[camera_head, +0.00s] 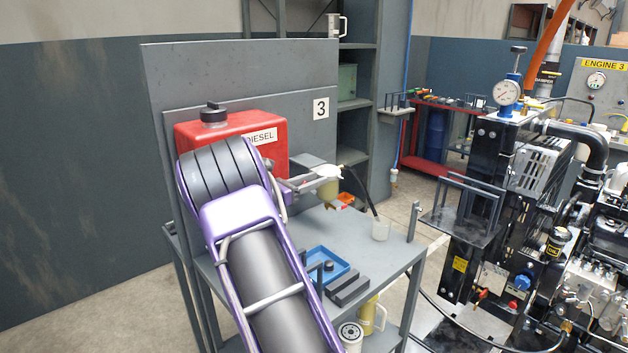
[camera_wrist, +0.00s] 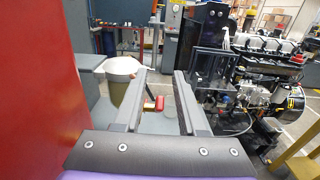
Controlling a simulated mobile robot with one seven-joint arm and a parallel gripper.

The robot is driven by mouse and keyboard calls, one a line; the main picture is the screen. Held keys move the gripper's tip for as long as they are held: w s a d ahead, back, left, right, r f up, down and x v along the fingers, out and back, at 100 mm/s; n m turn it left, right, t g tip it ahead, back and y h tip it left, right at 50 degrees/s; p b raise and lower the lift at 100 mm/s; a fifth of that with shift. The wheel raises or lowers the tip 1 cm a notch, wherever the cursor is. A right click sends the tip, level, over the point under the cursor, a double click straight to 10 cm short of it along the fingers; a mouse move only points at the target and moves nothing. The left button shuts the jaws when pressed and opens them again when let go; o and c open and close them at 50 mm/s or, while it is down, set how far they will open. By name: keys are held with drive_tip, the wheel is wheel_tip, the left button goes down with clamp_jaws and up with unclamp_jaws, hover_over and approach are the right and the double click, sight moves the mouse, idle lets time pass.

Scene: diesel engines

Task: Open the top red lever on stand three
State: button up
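Stand three is a grey metal bench with a "3" label (camera_head: 321,108) on its back panel. A red diesel tank (camera_head: 276,133) sits at the panel; its red side (camera_wrist: 35,90) fills the left of the wrist view. A small red lever (camera_wrist: 154,104) shows between my fingers in the wrist view, beside a filter bowl with a pale top (camera_wrist: 122,68). The filter bowl (camera_head: 327,188) also shows in the head view. My gripper (camera_wrist: 160,75) is open, with nothing held. In the head view my purple arm hides much of the tank and my gripper is partly hidden.
A blue tray (camera_head: 327,264), dark blocks (camera_head: 347,287) and a clear cup (camera_head: 381,229) are on the bench top. An engine (camera_head: 590,240) with a gauge (camera_head: 506,92) stands to the right. Grey shelving (camera_head: 365,60) stands behind.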

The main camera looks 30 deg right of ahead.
drive_tip(key=shift+d, duration=0.15)
drive_tip(key=shift+c, duration=0.2)
clamp_jaws()
drive_tip(key=shift+f+b, duration=0.1)
drive_tip(key=shift+b, duration=0.25)
drive_tip(key=shift+a+f+h+b, duration=0.2)
drive_tip(key=shift+a+h+b, duration=0.1)
drive_tip(key=shift+h+b, duration=0.4)
drive_tip(key=h+b, duration=0.2)
drive_tip(key=shift+a+f+b, duration=0.15)
drive_tip(key=shift+a+b, duration=0.15)
drive_tip(key=shift+a, duration=0.05)
drive_tip(key=h+b, duration=0.2)
drive_tip(key=a+t+h+b, duration=0.1)
drive_tip(key=h, duration=0.2)
drive_tip(key=shift+s+a+f+h+b, duration=0.1)
drive_tip(key=shift+a+f+h+b, duration=0.1)
drive_tip(key=shift+h+b, duration=0.15)
